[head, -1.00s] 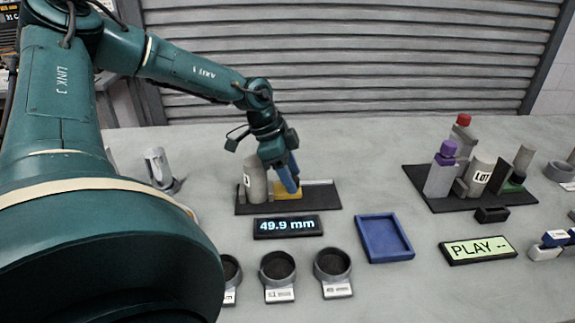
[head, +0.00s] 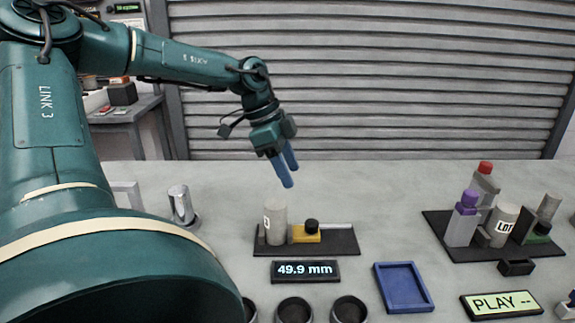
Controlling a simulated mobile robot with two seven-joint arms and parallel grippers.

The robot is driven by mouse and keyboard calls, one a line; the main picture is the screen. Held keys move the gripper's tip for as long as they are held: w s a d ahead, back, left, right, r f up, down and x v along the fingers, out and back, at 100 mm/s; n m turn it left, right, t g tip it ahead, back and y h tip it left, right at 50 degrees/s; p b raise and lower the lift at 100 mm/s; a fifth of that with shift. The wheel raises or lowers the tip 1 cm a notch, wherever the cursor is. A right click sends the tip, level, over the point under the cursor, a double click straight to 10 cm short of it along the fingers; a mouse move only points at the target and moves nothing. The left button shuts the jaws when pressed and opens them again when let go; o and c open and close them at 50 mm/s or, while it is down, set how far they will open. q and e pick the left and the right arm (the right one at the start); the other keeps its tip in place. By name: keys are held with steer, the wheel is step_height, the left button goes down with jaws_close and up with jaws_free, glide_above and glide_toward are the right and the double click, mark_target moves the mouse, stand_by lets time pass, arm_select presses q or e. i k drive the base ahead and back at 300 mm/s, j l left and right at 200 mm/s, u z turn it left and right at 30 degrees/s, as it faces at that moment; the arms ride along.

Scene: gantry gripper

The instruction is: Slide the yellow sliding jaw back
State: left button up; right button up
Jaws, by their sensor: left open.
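The yellow sliding jaw (head: 306,235) sits on a black base plate (head: 330,247), with a black knob (head: 312,226) on top. A grey cylinder (head: 276,224) with a white label stands just left of the jaw; I cannot tell whether they touch. A light rail (head: 338,226) runs to the right of the jaw. The display (head: 306,270) in front reads 49.9 mm. My left gripper (head: 288,178), with blue fingers, is open and empty, in the air above and behind the jaw, apart from it. My right gripper is not in view.
At right stands a black base (head: 470,253) with bottles and a labelled cylinder (head: 502,224), near a PLAY sign (head: 500,304). A metal cylinder (head: 181,203) stands at left.

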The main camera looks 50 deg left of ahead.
mark_target(310, 232)
steer(key=k+l, duration=0.2)
steer(key=l, duration=0.2)
steer(key=k+l, duration=0.45)
steer(key=l, duration=0.3)
